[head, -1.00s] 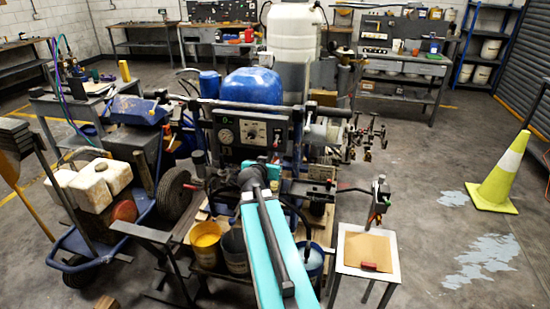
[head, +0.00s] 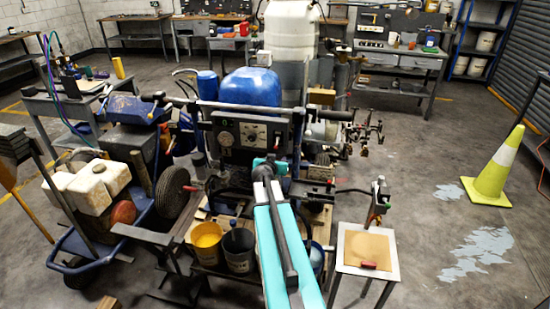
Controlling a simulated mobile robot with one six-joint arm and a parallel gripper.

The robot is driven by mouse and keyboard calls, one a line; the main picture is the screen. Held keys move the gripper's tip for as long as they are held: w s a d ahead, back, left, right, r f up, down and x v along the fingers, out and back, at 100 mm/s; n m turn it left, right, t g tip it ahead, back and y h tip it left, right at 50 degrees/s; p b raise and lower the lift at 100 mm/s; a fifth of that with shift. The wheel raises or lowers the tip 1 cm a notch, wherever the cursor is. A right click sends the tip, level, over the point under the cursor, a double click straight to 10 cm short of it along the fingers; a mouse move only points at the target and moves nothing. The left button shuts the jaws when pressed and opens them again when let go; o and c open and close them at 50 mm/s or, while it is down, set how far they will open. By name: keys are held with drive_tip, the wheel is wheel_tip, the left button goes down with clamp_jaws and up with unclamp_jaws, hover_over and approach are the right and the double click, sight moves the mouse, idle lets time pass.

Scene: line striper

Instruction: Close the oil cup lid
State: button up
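The line striper stands in the middle of the head view, with a dark control panel (head: 240,135) carrying a gauge and a blue tank (head: 250,85) behind it. My teal and dark arm reaches up from the bottom edge to just below the panel. Its far end covers part of the machine there. My gripper's fingers are hidden behind the arm's end, so its opening does not show. I cannot make out the oil cup or its lid; they are too small or are hidden by my arm.
Below the panel stand a bucket of yellow paint (head: 206,240) and a dark bucket (head: 240,250). A small table (head: 342,266) stands to the right, and a yellow-green cone (head: 490,175) beyond it. A cart with white jugs (head: 95,185) is at left.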

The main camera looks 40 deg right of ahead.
drive_tip(key=shift+w+d+f, duration=0.2)
drive_tip(key=shift+w+d, duration=0.05)
drive_tip(key=shift+d, duration=0.1)
drive_tip(key=shift+c, duration=0.5)
clamp_jaws()
drive_tip(key=shift+a, duration=0.35)
drive_tip(key=shift+d, duration=0.25)
drive_tip(key=shift+b, duration=0.4)
drive_tip(key=b, duration=0.3)
drive_tip(key=shift+s+f+b, duration=0.1)
drive_tip(key=shift+b, duration=0.2)
